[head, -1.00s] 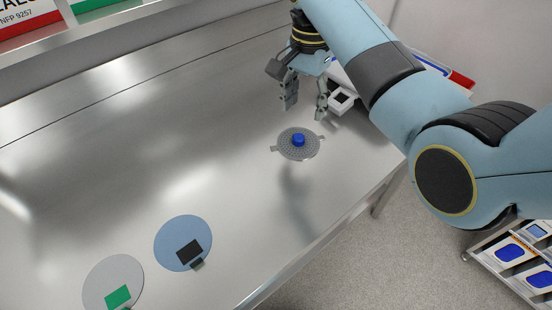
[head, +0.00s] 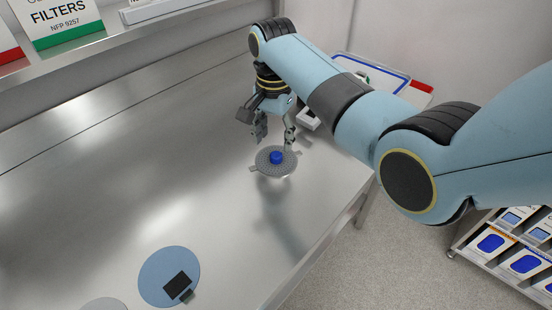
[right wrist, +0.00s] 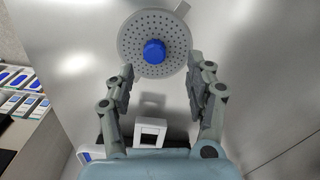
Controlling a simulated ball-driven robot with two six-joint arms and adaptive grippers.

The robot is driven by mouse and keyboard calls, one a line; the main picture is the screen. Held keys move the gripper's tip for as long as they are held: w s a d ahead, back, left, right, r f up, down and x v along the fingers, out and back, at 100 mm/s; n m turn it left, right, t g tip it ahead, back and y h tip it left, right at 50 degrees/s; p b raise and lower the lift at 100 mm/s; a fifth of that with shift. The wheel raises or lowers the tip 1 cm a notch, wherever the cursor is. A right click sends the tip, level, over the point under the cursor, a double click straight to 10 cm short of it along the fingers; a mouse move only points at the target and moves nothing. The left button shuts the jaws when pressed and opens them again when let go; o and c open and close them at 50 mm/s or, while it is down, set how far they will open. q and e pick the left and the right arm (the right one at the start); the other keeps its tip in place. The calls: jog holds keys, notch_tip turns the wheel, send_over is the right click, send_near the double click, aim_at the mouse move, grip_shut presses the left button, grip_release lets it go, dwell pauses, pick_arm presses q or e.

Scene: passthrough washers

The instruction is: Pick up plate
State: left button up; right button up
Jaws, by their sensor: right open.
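The plate (head: 268,166) is a round grey perforated disc with small side tabs and a blue knob (head: 276,157) at its centre. It lies on the steel table. In the right wrist view the plate (right wrist: 135,48) is at the top middle, with its blue knob (right wrist: 154,51) clear of the fingers. My right gripper (head: 274,140) is open and empty, just behind and above the plate in the head view. In the right wrist view its fingertips (right wrist: 160,78) flank the plate's near edge. My left gripper is not in view.
A blue disc with a black block (head: 160,268) and part of a grey disc (head: 104,304) lie at the table's front left. A white box-like part (right wrist: 150,133) is near the gripper. A shelf with filter boxes (head: 58,18) runs along the back. The table's middle is clear.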

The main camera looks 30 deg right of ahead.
aim_at(277, 154)
jog(key=f, duration=0.4)
jog(key=shift+s+d+f, duration=0.2)
jog(key=shift+s+f, duration=0.1)
jog(key=shift+c, duration=0.4)
grip_shut()
